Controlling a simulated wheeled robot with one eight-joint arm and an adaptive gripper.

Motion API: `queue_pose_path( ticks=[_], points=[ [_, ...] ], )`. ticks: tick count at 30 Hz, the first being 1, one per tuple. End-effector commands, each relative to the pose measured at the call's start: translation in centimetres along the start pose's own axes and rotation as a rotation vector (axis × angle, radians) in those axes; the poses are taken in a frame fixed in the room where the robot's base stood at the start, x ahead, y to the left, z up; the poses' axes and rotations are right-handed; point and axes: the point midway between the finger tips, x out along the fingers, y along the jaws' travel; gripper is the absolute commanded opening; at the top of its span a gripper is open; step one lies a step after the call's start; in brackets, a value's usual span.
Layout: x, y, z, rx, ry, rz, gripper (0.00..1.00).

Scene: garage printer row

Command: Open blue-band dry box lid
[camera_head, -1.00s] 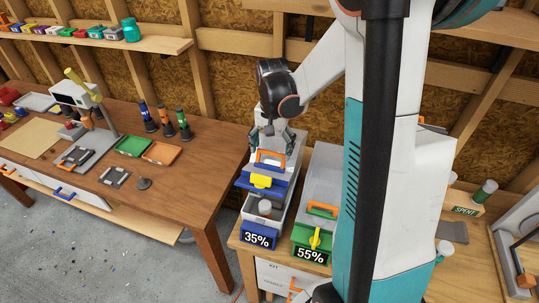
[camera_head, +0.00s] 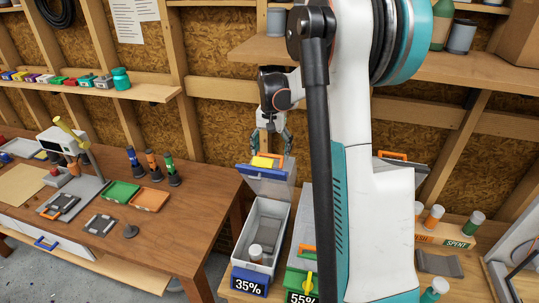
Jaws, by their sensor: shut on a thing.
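The blue-band dry box (camera_head: 237,240) stands on the bench in the middle, with a "35%" label on its blue front. Its lid (camera_head: 264,184) is swung up at the back, steeply tilted, so the box stands open. A yellow latch (camera_head: 262,162) sits on the lid's upper edge, with the lid's orange handle (camera_head: 283,158) beside it. My gripper (camera_head: 270,150) is at the raised lid, shut on the orange handle; the fingertips are partly hidden behind the latch and lid. Inside the box is a small white-capped container (camera_head: 256,252).
The green-band dry box (camera_head: 302,283), labelled "55%", stands close on the right, partly behind my arm. A wooden table (camera_head: 165,235) with trays and coloured tools is at the left. A rack with capped jars (camera_head: 450,232) is at the right. A shelf (camera_head: 250,50) runs above my gripper.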

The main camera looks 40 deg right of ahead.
Motion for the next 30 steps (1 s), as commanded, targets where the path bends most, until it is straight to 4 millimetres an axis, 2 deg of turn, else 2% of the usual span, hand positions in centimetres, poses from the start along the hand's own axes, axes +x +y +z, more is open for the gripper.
queue_pose_path(
  ticks=[10,11,13,26,30],
  points=[
    [0.22,0.14,-0.15,0.002,0.001,0.002,0.36],
    [0.22,0.14,-0.14,0.002,0.001,0.002,0.81],
    [0.2,0.13,-0.12,0.002,0.001,0.002,0.97],
    [0.07,0.06,-0.01,0.001,-0.001,0.001,0.99],
    [0.13,0.05,0.58,0.0,-0.002,0.001,0.99]
  ],
)
